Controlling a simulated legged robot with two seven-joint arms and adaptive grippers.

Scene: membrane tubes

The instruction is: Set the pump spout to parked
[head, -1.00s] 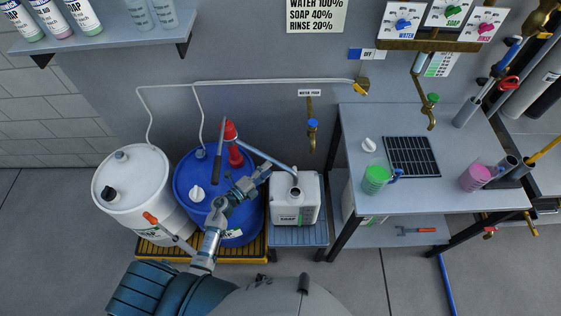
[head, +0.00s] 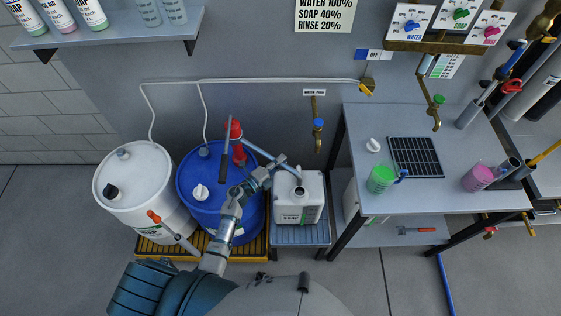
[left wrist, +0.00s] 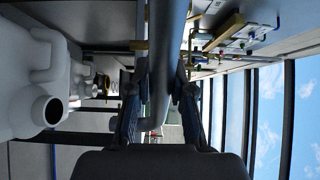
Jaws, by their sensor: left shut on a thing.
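The red hand pump (head: 237,142) stands on the blue drum (head: 184,190). Its grey spout (head: 258,151) slants down to the right. The spout's bent tip is over the neck of the white soap jerrycan (head: 288,212); I cannot tell whether it enters the mouth. My left gripper (head: 277,167) is shut on the spout near its outer end. In the left wrist view the spout (left wrist: 166,50) runs between the two fingers (left wrist: 160,98), and the jerrycan's open mouth (left wrist: 47,110) shows at the left. My right gripper is not in view.
A white drum (head: 133,186) stands left of the blue one on a yellow pallet (head: 155,249). To the right is a grey table (head: 410,192) with a green cup (head: 381,180). A brass tap (head: 318,138) hangs on the wall.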

